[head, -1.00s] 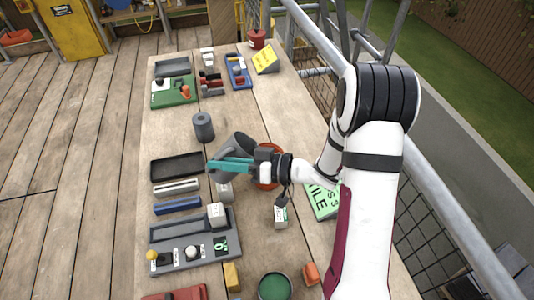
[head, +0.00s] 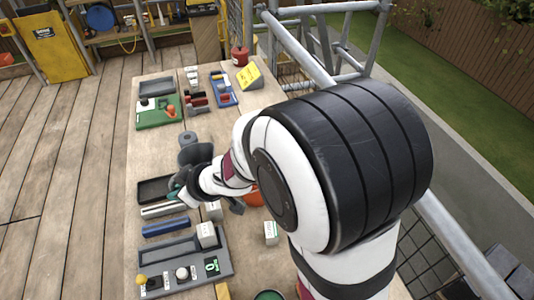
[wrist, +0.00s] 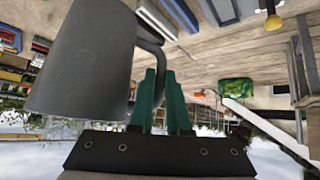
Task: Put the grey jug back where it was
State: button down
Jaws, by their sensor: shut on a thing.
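The grey jug (head: 195,153) is in the head view over the left-middle part of the table, beside a grey cylinder (head: 187,138). My gripper (head: 176,188) has teal fingers and is shut on the jug's handle. In the wrist view the jug (wrist: 80,65) fills the left side, and its handle (wrist: 156,50) passes at the teal fingers (wrist: 160,78). My arm hides part of the jug's surroundings in the head view. I cannot tell whether the jug's base touches the table.
A black tray (head: 153,198), a pale bar (head: 163,211) and a blue bar (head: 166,228) lie near the gripper. A grey tray (head: 222,262) with knobs is in front. A red-orange round thing (head: 254,197) is partly hidden by my arm. A green tray (head: 146,122) is farther back.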

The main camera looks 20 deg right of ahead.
aim_at(195, 145)
jog(key=shift+m, duration=0.3)
jog(key=w+d+r, duration=0.4)
jog(key=w, duration=0.1)
jog(key=w+d+r, duration=0.1)
jog(key=w+d, duration=0.1)
jog(key=d, duration=0.1)
jog(key=shift+w+r, duration=0.3)
jog(key=shift+r, duration=0.1)
jog(key=w+d+f+m+t+h, duration=0.1)
jog(key=w+d, duration=0.2)
jog(key=d, duration=1.1)
jog(key=w+d+f, duration=0.1)
jog(key=w+d, duration=0.1)
jog(key=d, duration=1.1)
jog(key=s+x, duration=0.1)
jog(key=x, duration=0.5)
jog(key=s+a+f+x, duration=0.1)
jog(key=x, duration=0.5)
jog(key=s+x, duration=0.1)
jog(key=x, duration=0.5)
jog(key=shift+a+f, duration=0.45)
jog(key=shift+f, duration=0.4)
